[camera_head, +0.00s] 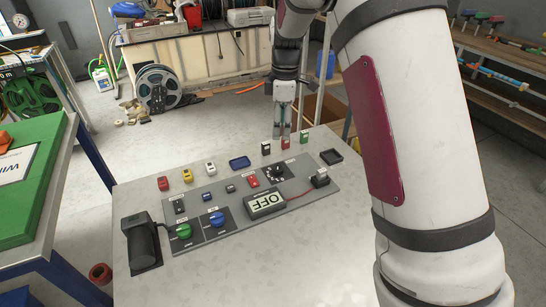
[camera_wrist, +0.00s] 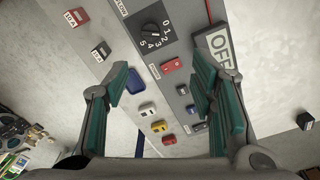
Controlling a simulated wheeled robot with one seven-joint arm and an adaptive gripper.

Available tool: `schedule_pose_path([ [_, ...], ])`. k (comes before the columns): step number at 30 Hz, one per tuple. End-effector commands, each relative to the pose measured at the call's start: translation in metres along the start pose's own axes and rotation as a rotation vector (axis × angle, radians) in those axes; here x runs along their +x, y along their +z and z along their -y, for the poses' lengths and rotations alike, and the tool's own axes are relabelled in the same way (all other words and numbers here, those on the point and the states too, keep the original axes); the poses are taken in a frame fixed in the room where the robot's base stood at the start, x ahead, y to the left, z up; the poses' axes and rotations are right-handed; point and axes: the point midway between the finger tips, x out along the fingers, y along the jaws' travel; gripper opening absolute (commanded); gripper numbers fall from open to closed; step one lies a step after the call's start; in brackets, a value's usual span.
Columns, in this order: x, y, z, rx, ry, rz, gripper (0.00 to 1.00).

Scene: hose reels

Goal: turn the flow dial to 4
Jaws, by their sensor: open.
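The flow dial (camera_head: 274,174) is a black knob on a dark square, with white numbers around it, on the grey panel. In the wrist view the dial (camera_wrist: 152,31) is near the top, with numbers 0 to 5 beside it; I cannot tell its setting surely. My gripper (camera_head: 283,126) hangs fingers-down beyond the dial, by the row of small blocks at the table's far side. Its green fingers (camera_wrist: 162,88) are spread apart in the wrist view, with nothing held between them. The dial lies beyond the fingertips there. A display (camera_head: 265,203) below the dial reads OFF.
A red switch (camera_head: 253,181) sits beside the dial. Green (camera_head: 183,231) and blue (camera_head: 217,219) knobs are at the panel's front left, near a black upright device (camera_head: 140,243). Several coloured blocks stand behind the panel. The table's front right is bare.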

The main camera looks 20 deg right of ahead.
Motion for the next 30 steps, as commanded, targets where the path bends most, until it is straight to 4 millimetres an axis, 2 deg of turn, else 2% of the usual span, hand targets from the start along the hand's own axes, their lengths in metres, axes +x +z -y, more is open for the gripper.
schedule_pose_path([
  [1, 0.013, -0.002, -0.007, -0.038, -0.009, 0.013, 0.51],
  [3, 0.024, -0.004, -0.013, -0.084, -0.015, 0.024, 0.51],
  [7, 0.036, -0.006, -0.020, -0.130, -0.022, 0.032, 0.51],
  [14, 0.057, -0.004, -0.019, -0.137, -0.026, 0.035, 0.51],
  [24, 0.122, -0.002, -0.017, -0.135, -0.025, 0.036, 0.51],
  [30, 0.155, -0.002, -0.017, -0.136, -0.024, 0.034, 0.51],
])
